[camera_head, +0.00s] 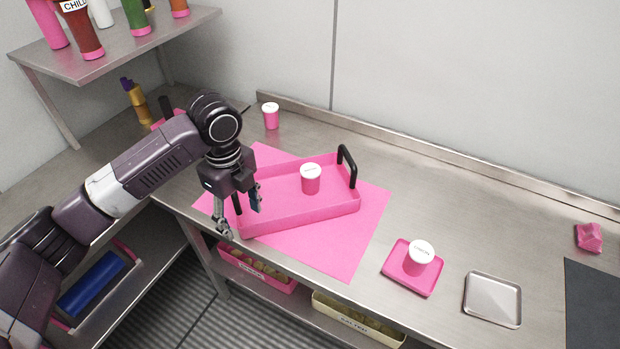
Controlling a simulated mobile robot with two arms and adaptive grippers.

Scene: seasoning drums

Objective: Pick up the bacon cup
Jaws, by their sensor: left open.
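Three pink cups with white lids are in view, and their lid print is too small to tell which one is the bacon cup. One cup (311,182) stands upright in the pink tray (300,213) with black handles. Another cup (416,264) stands on a small pink tray (397,279) at the right. The third cup (271,119) stands by the back wall. My left gripper (240,214) is open and empty, pointing down at the left end of the handled tray, left of the cup in it. My right gripper is not in view.
A pink mat (340,255) lies under the handled tray. An empty metal tray (492,300) and a pink block (588,237) are at the right. A shelf (130,50) with seasoning bottles overhangs the upper left. The back middle of the steel counter (450,190) is clear.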

